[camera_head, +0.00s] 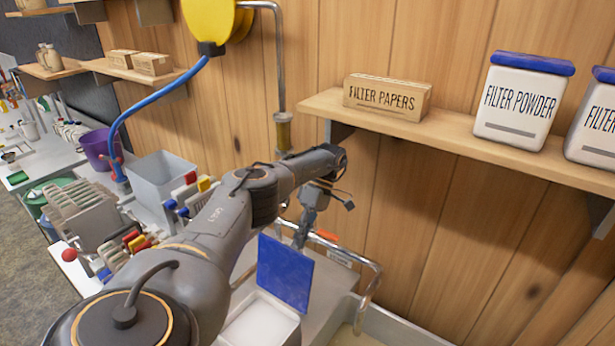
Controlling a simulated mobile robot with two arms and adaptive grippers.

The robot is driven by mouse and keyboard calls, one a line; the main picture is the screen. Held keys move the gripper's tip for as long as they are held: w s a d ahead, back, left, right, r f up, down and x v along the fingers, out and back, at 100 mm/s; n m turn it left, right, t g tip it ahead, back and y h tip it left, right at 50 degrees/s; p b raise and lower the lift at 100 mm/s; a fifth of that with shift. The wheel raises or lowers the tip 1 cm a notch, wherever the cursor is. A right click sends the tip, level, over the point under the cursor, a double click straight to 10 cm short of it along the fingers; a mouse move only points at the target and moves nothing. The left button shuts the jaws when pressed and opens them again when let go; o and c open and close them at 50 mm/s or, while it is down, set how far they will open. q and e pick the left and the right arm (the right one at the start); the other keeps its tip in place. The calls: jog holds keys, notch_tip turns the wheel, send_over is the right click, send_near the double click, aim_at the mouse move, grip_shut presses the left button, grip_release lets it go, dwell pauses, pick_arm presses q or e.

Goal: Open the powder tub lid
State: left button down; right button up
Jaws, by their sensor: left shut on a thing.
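The powder tub (246,325) is a white box at the bottom centre, on a pale counter. Its blue lid (285,275) stands steeply up at the tub's back side, and the pale top of the tub is uncovered. My left gripper (302,238) is at the lid's upper edge, shut on it; the arm hides part of the fingers, so the exact contact is hard to see. My left arm crosses the picture from the bottom left. My right gripper is not in view.
A wooden shelf (462,140) holds a filter papers box (388,97) and white filter powder tubs (520,105) with blue lids. A metal rail (372,285) bends beside the open tub. A grey bin (163,182) and coloured-handled tools (135,240) crowd the left.

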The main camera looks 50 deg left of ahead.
pick_arm(q)
jog(key=shift+s+d+f+g, duration=0.15)
jog(key=shift+d+f, duration=0.05)
jog(key=shift+f, duration=0.4)
jog(key=shift+s+d+f+g, duration=0.15)
jog(key=shift+f, duration=0.4)
jog(key=c, duration=1.4)
grip_release()
jog(key=shift+a+r, duration=0.15)
jog(key=shift+a, duration=0.1)
jog(key=shift+d+r, duration=0.1)
